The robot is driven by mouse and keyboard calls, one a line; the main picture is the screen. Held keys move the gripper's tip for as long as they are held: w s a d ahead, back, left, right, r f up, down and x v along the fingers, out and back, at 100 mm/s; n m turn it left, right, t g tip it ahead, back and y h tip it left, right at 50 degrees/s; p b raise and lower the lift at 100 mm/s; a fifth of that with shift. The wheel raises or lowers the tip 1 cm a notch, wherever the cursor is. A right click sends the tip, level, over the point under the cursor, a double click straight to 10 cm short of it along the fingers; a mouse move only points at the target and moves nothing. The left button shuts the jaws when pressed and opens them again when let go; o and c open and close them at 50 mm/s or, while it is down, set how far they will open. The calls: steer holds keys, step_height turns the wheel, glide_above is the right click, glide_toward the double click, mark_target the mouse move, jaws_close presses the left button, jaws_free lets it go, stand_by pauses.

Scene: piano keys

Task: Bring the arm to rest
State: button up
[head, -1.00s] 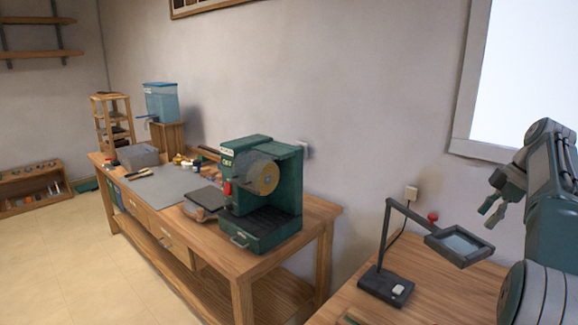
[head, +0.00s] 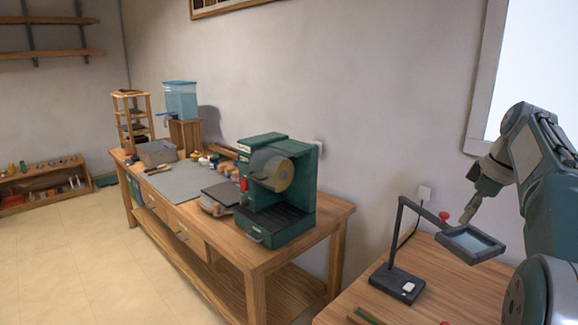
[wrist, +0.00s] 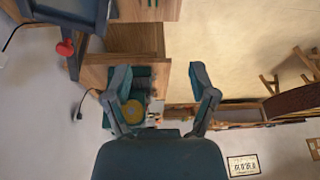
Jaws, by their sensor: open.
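My arm is folded at the right edge of the head view. My gripper (head: 468,208) points down and to the left, above and behind the lamp-like stand with a framed square panel (head: 472,243); I cannot tell whether they touch. In the wrist view my gripper (wrist: 160,78) has its two fingers wide apart, with nothing between them.
The stand's base (head: 397,284) rests on the near wooden table (head: 445,287), with a red knob (head: 444,217) behind. A green machine (head: 277,190) stands on the long workbench (head: 300,243). Open floor (head: 75,260) lies at the left.

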steer(key=s+a+m+h, duration=0.15)
steer(key=s+a, duration=0.25)
steer(key=a, duration=0.5)
steer(key=s+a+f+m+t, duration=0.1)
steer(key=s+a+f+m, duration=0.2)
steer(key=s+a+f, duration=0.4)
steer(key=s+a+f+m+t+h, duration=0.1)
steer(key=s+a+f+m+t, duration=0.1)
steer(key=s+a+f+m, duration=0.2)
steer(key=s+a+f, duration=0.3)
steer(key=s+a, duration=0.1)
steer(key=s, duration=0.4)
steer(key=shift+s, duration=0.2)
